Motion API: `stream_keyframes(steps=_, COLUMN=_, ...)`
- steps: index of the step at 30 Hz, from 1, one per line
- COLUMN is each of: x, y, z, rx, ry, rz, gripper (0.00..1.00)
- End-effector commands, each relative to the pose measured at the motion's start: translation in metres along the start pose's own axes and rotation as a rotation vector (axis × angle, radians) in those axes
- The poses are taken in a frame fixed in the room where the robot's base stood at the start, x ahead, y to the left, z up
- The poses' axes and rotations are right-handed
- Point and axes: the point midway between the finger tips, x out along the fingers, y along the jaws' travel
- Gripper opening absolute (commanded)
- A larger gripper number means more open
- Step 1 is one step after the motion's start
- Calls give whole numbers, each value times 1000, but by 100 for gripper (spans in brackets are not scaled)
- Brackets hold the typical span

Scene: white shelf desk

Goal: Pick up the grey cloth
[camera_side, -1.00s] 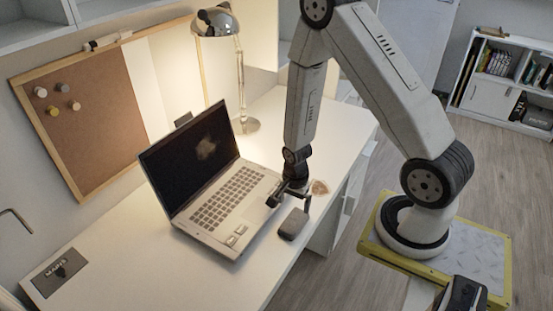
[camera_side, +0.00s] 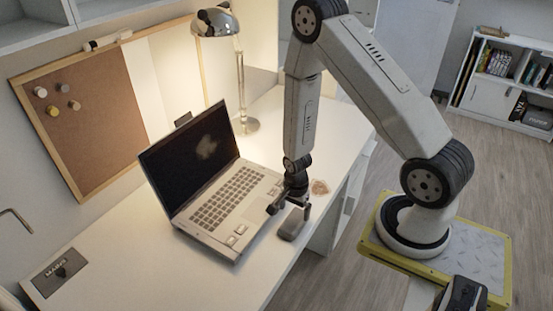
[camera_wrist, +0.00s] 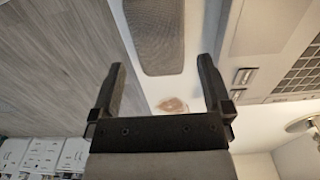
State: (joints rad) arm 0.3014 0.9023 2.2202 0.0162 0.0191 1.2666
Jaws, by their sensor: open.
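The grey cloth (camera_side: 292,226) is a small, dark grey, rounded-rectangular piece lying flat on the white desk near its front edge, right of the laptop. In the wrist view the cloth (camera_wrist: 155,32) shows a fine woven texture, is cut off by the top edge, and lies ahead of the fingers. My gripper (camera_side: 288,209) points down just above the cloth and partly overlaps its far end in the side view. I cannot tell how large the height gap is.
An open laptop (camera_side: 225,203) stands close to the left of my gripper. A brownish patch (camera_side: 319,187) lies on the desk behind it. A lamp (camera_side: 240,85) stands at the back. The desk's front edge is close to the cloth; the desk's near left is mostly clear.

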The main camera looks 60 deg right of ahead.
Motion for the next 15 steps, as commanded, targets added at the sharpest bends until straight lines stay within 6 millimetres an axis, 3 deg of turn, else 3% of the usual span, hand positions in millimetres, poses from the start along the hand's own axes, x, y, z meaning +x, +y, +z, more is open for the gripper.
stream_keyframes(steps=7, x=10, y=0, z=0, rx=-1, ry=0, rz=1, gripper=100)
stream_keyframes(steps=15, x=34, y=2, z=-2, rx=-2, ry=0, rz=2, gripper=100)
